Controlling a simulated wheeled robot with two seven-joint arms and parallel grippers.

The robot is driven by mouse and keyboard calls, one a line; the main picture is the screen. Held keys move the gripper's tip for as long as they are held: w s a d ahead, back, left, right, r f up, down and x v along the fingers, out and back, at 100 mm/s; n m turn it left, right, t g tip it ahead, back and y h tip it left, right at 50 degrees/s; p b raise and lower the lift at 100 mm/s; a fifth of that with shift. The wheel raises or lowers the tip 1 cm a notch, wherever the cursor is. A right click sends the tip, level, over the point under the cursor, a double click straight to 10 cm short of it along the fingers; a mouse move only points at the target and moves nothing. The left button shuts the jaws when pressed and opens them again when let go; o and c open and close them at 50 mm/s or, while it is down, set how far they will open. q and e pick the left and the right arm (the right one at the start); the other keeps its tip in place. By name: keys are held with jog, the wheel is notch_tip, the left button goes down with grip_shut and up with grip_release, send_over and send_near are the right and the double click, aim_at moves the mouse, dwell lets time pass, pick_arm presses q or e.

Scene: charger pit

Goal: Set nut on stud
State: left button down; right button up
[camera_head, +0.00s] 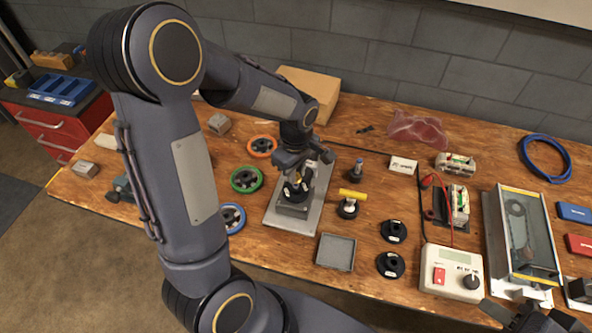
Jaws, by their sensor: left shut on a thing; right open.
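My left gripper (297,177) points down over the grey metal plate (279,217) near the middle of the bench. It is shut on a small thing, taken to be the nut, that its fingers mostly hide. A dark round part (295,192) with a bit of yellow shows under the fingers, on a block on the plate. I cannot make out the stud or whether the nut touches it. My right gripper (540,318) is open at the bottom right corner, partly cut off.
Green (246,180), orange (262,146) and blue (232,217) ringed wheels lie left of the plate. A yellow-handled tool (352,194), a square grey tray (336,251), black discs (391,264) and a control box (450,274) stand to the right. A cardboard box (325,90) is behind.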

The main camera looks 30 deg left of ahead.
pick_arm(q)
jog(key=shift+f+b, duration=1.2)
jog(key=shift+f, duration=0.2)
jog(key=c, duration=1.2)
grip_release()
jog(key=shift+c, duration=0.2)
jog(key=shift+r, duration=0.1)
jog(key=shift+r, duration=3.85)
